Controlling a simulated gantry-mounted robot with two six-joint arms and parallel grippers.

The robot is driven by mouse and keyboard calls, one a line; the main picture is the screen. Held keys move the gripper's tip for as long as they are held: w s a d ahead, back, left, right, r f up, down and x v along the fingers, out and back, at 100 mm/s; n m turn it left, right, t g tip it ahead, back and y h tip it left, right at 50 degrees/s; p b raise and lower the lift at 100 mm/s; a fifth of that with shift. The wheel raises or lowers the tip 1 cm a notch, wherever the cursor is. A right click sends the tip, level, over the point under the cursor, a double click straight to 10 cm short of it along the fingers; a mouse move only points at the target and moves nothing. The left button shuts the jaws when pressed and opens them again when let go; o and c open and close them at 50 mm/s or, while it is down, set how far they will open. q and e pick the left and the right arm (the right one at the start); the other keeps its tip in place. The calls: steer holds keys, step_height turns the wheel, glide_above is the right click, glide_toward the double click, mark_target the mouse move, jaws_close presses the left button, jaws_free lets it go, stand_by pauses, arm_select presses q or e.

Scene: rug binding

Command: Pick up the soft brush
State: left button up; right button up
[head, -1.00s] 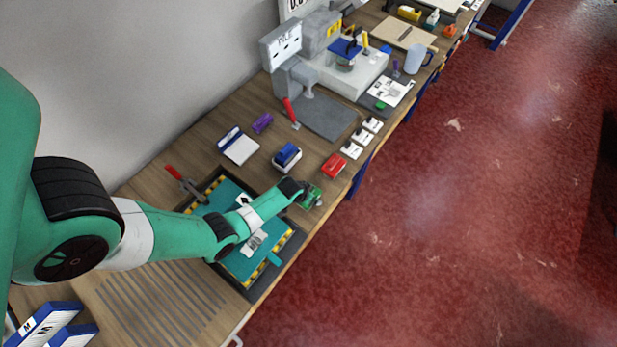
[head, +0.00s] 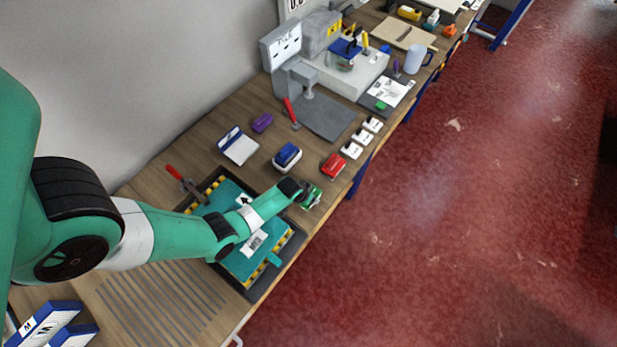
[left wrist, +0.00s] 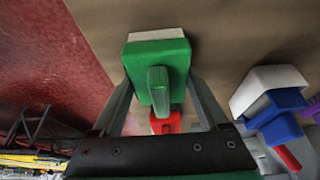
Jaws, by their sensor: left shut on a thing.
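A green brush with a pale white underside (left wrist: 160,60) and a raised grip sits between the two fingers of my left gripper (left wrist: 162,85) in the left wrist view. The fingers are shut on its sides. In the head view the green brush (head: 313,200) is at the end of my left arm, near the table's front edge, and my left gripper (head: 306,194) partly covers it. I cannot tell whether the brush still touches the table. My right gripper is not in view.
A red block (head: 333,165) and a blue-and-white brush (head: 287,156) stand just beyond. A teal board (head: 240,262) in a black-and-yellow-edged frame lies under my left arm. White labelled blocks (head: 351,150) line the front edge. Red floor lies to the right.

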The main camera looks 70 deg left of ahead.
arm_select(q)
steer(key=shift+r, duration=0.45)
step_height(320, 180, up, 3)
steer(key=shift+s+r+p, duration=0.1)
steer(key=shift+r+p, duration=0.1)
steer(key=shift+p, duration=1.05)
steer(key=s+d+r+p, duration=0.7)
steer(key=s+r+p, duration=0.1)
steer(key=s, duration=0.4)
steer(key=shift+r, duration=0.3)
